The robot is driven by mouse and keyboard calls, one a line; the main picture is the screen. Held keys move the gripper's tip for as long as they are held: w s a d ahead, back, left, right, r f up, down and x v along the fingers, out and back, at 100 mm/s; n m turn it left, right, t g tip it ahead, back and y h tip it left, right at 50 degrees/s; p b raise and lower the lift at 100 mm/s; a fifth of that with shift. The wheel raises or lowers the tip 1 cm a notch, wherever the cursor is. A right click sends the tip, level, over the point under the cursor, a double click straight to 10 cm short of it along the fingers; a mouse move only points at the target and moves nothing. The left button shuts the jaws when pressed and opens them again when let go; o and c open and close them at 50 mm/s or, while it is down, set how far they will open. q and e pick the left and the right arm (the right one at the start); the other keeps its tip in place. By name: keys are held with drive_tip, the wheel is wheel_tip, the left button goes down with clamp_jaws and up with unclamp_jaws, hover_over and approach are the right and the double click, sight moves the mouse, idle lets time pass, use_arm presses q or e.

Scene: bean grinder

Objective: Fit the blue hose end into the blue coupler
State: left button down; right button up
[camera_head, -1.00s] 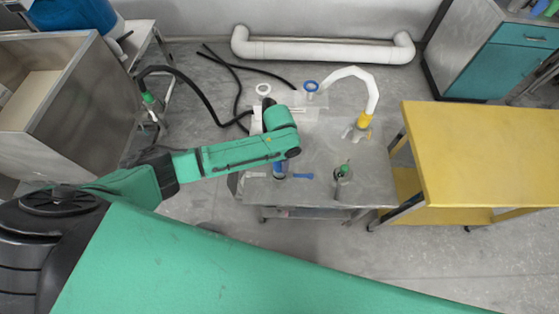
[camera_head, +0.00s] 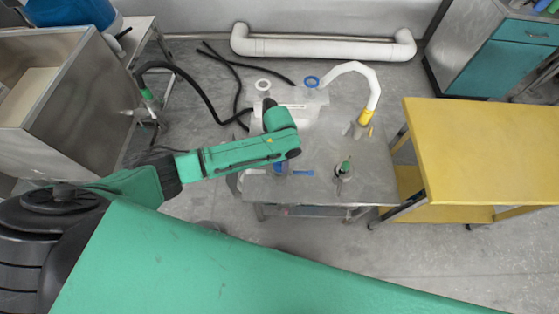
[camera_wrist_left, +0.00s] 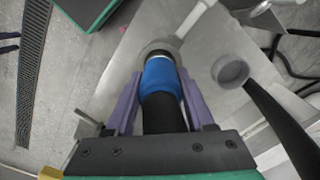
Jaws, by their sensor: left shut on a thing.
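My left gripper (camera_wrist_left: 160,95) has purple fingers and is shut on the blue hose end (camera_wrist_left: 160,75), a blue sleeve on a black hose. The front of the hose end points up the left wrist view at a round grey collar (camera_wrist_left: 157,46); I cannot tell if it is inside it. In the camera_head view my green left arm reaches over the metal table and hides the gripper; a bit of blue (camera_head: 280,168) shows below its end. A blue ring (camera_head: 312,81) tops a pale fitting at the back of the table. I cannot tell which part is the coupler. My right gripper is out of view.
The metal table (camera_head: 330,205) also carries a white hose (camera_head: 372,85) with a yellow end (camera_head: 365,117), a green-topped fitting (camera_head: 344,166) and a white ring (camera_head: 262,84). A yellow table (camera_head: 480,150) stands at right. A grey cup (camera_wrist_left: 230,70) sits right of the hose end.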

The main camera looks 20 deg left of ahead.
use_arm(q)
drive_tip(key=shift+f+b, duration=0.45)
drive_tip(key=shift+f, duration=0.3)
drive_tip(key=shift+c, duration=0.9)
unclamp_jaws()
drive_tip(key=shift+s, duration=0.1)
wheel_tip(320, 180, up, 15)
drive_tip(key=shift+f, duration=0.2)
